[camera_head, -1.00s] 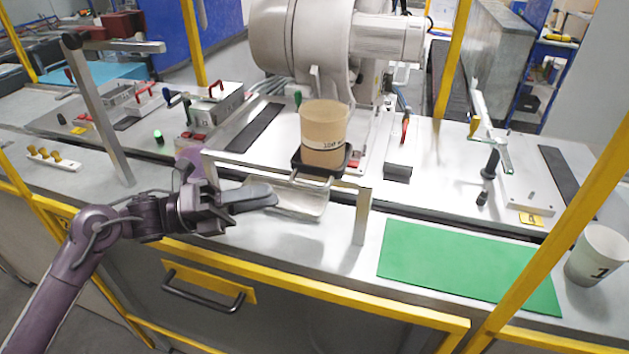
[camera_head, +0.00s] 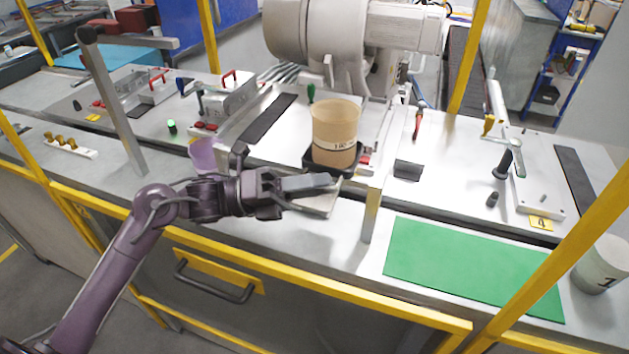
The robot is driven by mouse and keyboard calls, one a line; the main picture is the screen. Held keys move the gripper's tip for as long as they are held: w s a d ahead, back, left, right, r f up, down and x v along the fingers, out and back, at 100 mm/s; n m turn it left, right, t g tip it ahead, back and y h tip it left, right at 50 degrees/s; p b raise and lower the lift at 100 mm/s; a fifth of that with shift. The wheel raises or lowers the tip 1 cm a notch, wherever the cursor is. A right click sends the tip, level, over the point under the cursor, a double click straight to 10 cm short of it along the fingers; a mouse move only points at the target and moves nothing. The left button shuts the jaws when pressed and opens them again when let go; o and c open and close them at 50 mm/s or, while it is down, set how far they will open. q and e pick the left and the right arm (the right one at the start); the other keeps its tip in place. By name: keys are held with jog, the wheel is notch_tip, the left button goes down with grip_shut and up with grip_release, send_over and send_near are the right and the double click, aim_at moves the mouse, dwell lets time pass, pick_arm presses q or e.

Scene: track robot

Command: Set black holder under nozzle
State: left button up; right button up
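The black holder (camera_head: 318,165) is a shallow square tray near the middle of the bench, by a raised metal frame (camera_head: 371,205). A tan translucent cup (camera_head: 335,128) with a printed label stands upright in it. My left gripper (camera_head: 312,183) is just in front of the holder, its fingers pointing right and partly covering the holder's front edge. I cannot make out the nozzle. My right gripper is not in view.
A large white robot arm (camera_head: 345,35) stands behind the cup. A purple cup (camera_head: 205,157) is left of the holder. A green mat (camera_head: 470,268) lies bare at the front right, beside a white cup marked 1 (camera_head: 602,265). Yellow posts and rails frame the bench.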

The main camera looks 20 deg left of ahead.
pick_arm(q)
jog(key=shift+w, duration=0.1)
jog(key=c, duration=0.6)
grip_shut()
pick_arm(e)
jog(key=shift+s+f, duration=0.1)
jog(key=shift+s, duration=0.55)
pick_arm(q)
jog(key=shift+a+f, duration=0.1)
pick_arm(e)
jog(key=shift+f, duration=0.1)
